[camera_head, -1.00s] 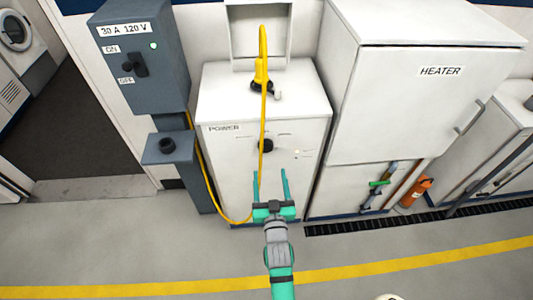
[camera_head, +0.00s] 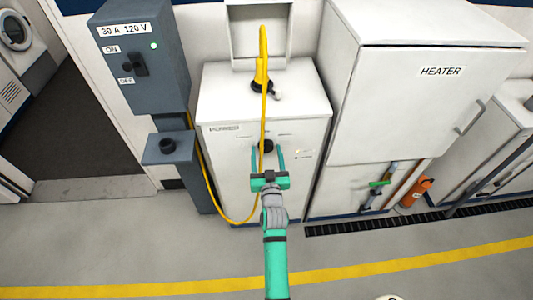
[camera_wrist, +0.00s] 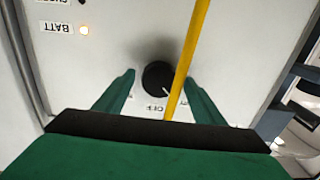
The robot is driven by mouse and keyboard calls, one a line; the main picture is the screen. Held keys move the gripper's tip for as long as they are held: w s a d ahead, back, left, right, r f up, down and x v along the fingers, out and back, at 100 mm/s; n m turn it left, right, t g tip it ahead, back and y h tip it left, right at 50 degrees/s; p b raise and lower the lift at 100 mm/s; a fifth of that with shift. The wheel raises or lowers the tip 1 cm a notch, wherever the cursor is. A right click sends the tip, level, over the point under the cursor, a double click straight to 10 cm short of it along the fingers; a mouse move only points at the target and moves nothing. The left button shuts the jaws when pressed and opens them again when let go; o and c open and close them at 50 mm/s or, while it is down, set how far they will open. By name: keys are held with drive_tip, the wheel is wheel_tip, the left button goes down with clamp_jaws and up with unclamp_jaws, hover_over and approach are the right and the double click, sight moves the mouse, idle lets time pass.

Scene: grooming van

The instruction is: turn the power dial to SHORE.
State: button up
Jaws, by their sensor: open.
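The power dial (camera_head: 267,145) is a round black knob on the front of the white POWER cabinet (camera_head: 225,165). In the wrist view the dial (camera_wrist: 157,78) has a white pointer mark near the upside-down OFF label (camera_wrist: 153,107). A lamp beside the upside-down BATT label (camera_wrist: 56,27) is lit; the lamp by a partly cut-off label above, apparently SHORE, is dark. My gripper (camera_head: 267,150) is open, its green fingers either side of the dial. Contact is not visible. The yellow cable (camera_wrist: 188,60) runs between the fingers, just beside the dial.
The cable hangs from a black plug (camera_head: 262,86) on the cabinet top and loops down to the grey 30 A 120 V box (camera_head: 140,90), whose green lamp is lit. The white HEATER cabinet (camera_head: 400,110) stands right. The floor in front is clear.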

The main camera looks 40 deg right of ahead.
drive_tip(key=shift+c, duration=0.3)
drive_tip(key=c, duration=1)
drive_tip(key=shift+m, duration=0.3)
drive_tip(key=m, duration=0.3)
drive_tip(key=shift+m, duration=0.4)
drive_tip(key=m, duration=0.4)
drive_tip(key=shift+w+a, duration=0.1)
drive_tip(key=m, duration=0.5)
drive_tip(key=shift+w+a+m, duration=0.1)
drive_tip(key=shift+a+m, duration=0.05)
drive_tip(key=shift+m, duration=0.25)
drive_tip(key=shift+r+m, duration=0.1)
drive_tip(key=shift+m, duration=1.6)
